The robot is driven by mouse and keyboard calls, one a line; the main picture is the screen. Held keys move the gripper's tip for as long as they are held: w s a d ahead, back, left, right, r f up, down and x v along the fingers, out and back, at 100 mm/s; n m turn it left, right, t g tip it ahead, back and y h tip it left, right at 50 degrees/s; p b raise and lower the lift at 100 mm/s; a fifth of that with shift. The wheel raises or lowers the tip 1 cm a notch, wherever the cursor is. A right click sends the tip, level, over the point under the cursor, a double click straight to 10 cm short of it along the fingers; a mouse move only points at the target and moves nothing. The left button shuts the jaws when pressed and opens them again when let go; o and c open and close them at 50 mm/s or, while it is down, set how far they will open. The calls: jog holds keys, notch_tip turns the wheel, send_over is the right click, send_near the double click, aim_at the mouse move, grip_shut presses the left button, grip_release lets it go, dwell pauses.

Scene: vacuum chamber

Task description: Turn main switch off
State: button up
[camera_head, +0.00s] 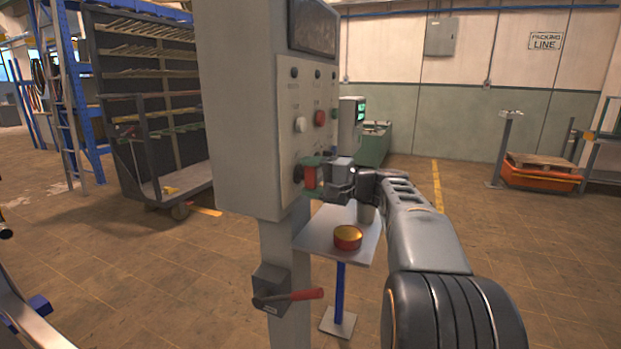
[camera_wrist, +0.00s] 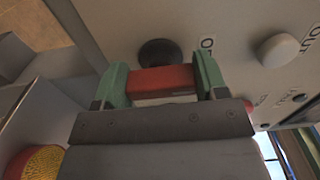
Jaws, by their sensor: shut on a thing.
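The main switch on the grey control cabinet has a red handle (camera_head: 310,176) and a round dark base, low on the panel face. In the wrist view the red handle (camera_wrist: 163,80) lies as a bar crosswise in the picture, with the dark base (camera_wrist: 160,52) behind it. My gripper (camera_head: 313,174) has its green fingers at both ends of the handle, shut on it; the wrist view shows the gripper (camera_wrist: 162,84) the same way. Part of the handle is hidden by the gripper body. A label beside the base is partly covered by a finger.
Above the switch are a white knob (camera_head: 300,125) and a red button (camera_head: 320,118). A lever with a red grip (camera_head: 305,295) sits on the cabinet post. A small table (camera_head: 320,240) holding a round red-and-yellow container (camera_head: 347,238) stands just below my gripper.

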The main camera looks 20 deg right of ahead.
jog(key=o, duration=0.9)
jog(key=shift+o, duration=0.2)
jog(key=v, duration=1.3)
jog(key=shift+s+d+p, duration=0.25)
jog(key=shift+s+p, duration=0.1)
jog(key=shift+p, duration=0.05)
notch_tip(320, 180, down, 9)
jog(key=d+m+g+h, duration=0.1)
jog(key=m+g+h, duration=0.1)
jog(key=m+h, duration=0.15)
jog(key=s+a+f+n+g+h+p, duration=0.2)
jog(key=s+a+f+g+h+p, duration=0.1)
jog(key=a+f+g+h+p, duration=0.15)
jog(key=s+a+r+n+g+h+p, duration=0.1)
jog(key=s+a+r+n+h+p, duration=0.1)
jog(key=a+p, duration=0.5)
jog(key=s+a+r+n+g+h+p, duration=0.2)
jog(key=s+a+r+n+p, duration=0.3)
jog(key=s+a+n+p, duration=0.2)
jog(key=shift+a+n+p, duration=0.65)
jog(key=shift+a+n, duration=0.3)
